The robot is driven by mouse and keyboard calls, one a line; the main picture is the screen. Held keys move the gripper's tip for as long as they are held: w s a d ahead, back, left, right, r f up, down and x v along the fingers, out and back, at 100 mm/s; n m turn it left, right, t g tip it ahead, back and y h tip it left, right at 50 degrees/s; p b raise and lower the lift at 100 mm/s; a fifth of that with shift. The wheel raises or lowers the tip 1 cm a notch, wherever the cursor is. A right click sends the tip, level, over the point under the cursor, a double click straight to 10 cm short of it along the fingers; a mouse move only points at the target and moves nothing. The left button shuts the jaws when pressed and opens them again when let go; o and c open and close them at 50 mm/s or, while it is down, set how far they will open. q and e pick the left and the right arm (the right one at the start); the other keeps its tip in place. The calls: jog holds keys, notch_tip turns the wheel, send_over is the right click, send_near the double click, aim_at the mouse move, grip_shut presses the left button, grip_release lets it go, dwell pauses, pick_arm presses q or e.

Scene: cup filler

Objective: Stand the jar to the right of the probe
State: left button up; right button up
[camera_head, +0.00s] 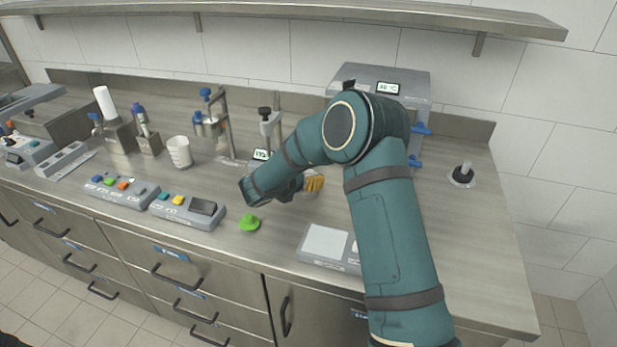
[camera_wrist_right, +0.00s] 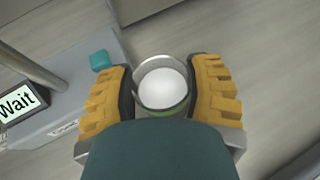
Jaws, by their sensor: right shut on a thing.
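My right gripper (camera_wrist_right: 160,92) is shut around a round jar (camera_wrist_right: 161,83) with a pale rim and white contents, seen from above between its orange finger pads. In the head view the right gripper (camera_head: 312,184) is low over the middle of the counter, and my arm hides most of it and the jar. A grey device with a small display (camera_head: 261,154) and a black-topped post (camera_head: 265,115) stands just left of it; it may be the probe. In the wrist view its display (camera_wrist_right: 17,104) reads "Wait", left of the jar. My left gripper is not in view.
A green piece (camera_head: 249,222) lies near the front edge, and a scale (camera_head: 326,243) is to its right. A white cup (camera_head: 179,152), button panels (camera_head: 187,209) and a clamp stand (camera_head: 211,125) are leftward. A grey machine (camera_head: 417,84) stands behind my arm.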

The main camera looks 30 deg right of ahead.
jog(key=shift+f, duration=0.1)
jog(key=o, duration=1.3)
jog(key=shift+c, duration=0.2)
jog(key=p+v, duration=0.1)
jog(key=v, duration=1.1)
jog(key=shift+p, duration=0.4)
jog(key=shift+r, duration=0.25)
